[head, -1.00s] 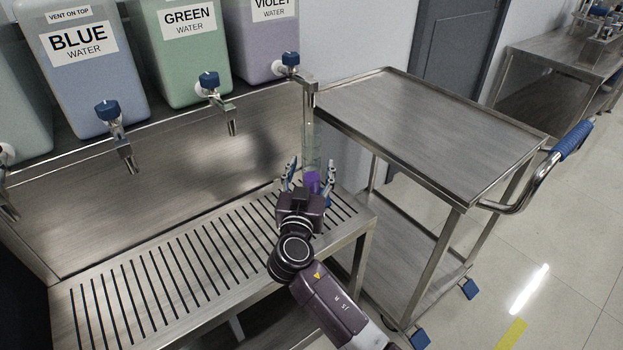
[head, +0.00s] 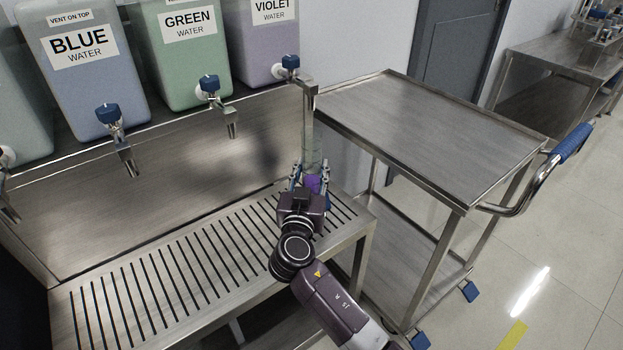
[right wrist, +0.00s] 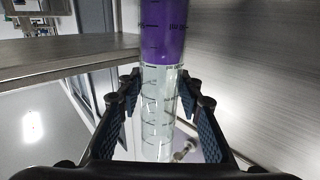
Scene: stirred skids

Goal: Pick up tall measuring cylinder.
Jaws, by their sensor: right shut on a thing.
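The tall measuring cylinder (head: 313,153) stands upright at the right end of the slotted metal shelf (head: 143,275) in the head view. It is clear, with violet liquid in its lower part. My right gripper (head: 311,174) has its fingers on either side of the cylinder and is shut on it. In the right wrist view the cylinder (right wrist: 165,35), with black graduation marks, runs between the fingers of the gripper (right wrist: 158,90). The violet part is at the top of that view and the clear part below. The cylinder's base is hidden behind the gripper. My left gripper is not in view.
Blue (head: 88,70), green (head: 183,55) and violet (head: 262,45) water tanks with taps stand above the shelf. An empty steel cart (head: 430,130) stands to the right.

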